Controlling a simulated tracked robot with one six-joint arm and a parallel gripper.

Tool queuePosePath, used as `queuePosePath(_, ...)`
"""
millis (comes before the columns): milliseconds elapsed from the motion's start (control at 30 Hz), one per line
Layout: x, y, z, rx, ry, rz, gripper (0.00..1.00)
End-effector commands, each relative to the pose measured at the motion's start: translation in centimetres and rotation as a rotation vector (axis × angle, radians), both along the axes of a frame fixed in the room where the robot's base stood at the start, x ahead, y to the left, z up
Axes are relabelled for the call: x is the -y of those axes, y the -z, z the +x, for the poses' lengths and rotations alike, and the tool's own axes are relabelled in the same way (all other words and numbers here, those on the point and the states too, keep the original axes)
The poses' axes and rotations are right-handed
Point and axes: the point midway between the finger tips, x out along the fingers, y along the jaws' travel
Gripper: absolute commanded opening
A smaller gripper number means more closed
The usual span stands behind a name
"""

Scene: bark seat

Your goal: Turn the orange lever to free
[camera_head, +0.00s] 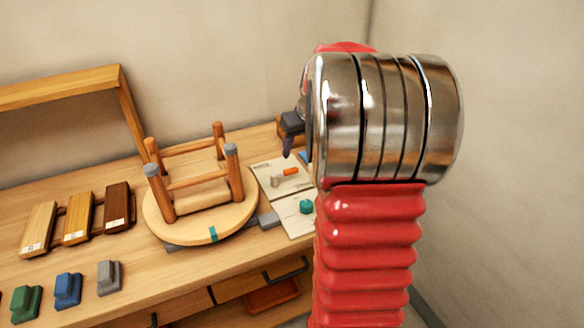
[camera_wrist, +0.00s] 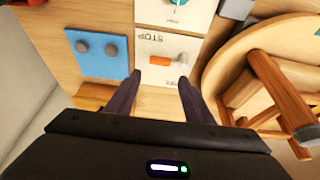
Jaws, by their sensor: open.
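The orange lever (camera_head: 290,171) sits on a white panel (camera_head: 262,167) at the right end of the bench, beside the upturned stool. In the wrist view the lever's orange grip (camera_wrist: 159,61) points left from a grey pivot, and the panel (camera_wrist: 151,45) reads "STOP"; other lettering is too small to read. My gripper (camera_wrist: 158,77) is open and empty. Its two dark fingers point toward the lever, with the orange grip appearing just beyond and between the tips; they look apart from it. In the head view my gripper (camera_head: 289,140) is partly hidden by my arm.
An upturned stool (camera_head: 170,204) lies right of the panel in the wrist view. A teal knob (camera_head: 306,206) sits on a neighbouring panel. Wood samples (camera_head: 78,220) and coloured blocks (camera_head: 67,290) occupy the bench's left.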

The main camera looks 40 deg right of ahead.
Motion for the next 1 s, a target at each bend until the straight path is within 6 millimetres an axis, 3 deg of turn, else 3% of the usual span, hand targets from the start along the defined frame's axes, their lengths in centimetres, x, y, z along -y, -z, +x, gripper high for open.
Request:
queuePosePath(600, 0.9, 8.8, 3.4, -0.003, -0.001, 0.001, 0.48)
queuePosePath(800, 1.2, 10.5, 4.1, -0.002, 0.0, 0.001, 0.48)
queuePosePath(1000, 1.2, 10.8, 4.3, 0.0, 0.0, 0.0, 0.48)
